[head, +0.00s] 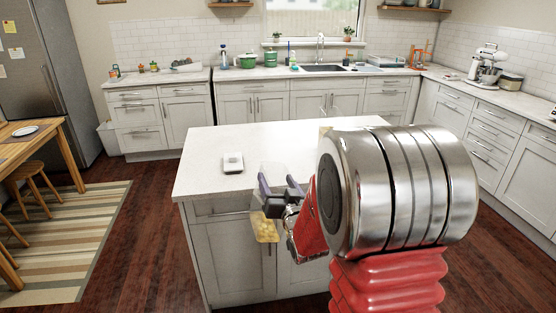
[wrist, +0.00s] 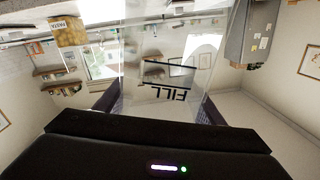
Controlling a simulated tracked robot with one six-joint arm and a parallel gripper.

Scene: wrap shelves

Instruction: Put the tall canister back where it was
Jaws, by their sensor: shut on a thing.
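My wrist and forearm hide part of the island behind.
A white island counter (head: 270,140) bears a small white scale-like device (head: 233,163) on its left. A yellow pack labelled PASTA (wrist: 70,31) shows in the wrist view. Back counters hold a green pot (head: 247,61) and a mixer (head: 489,66).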

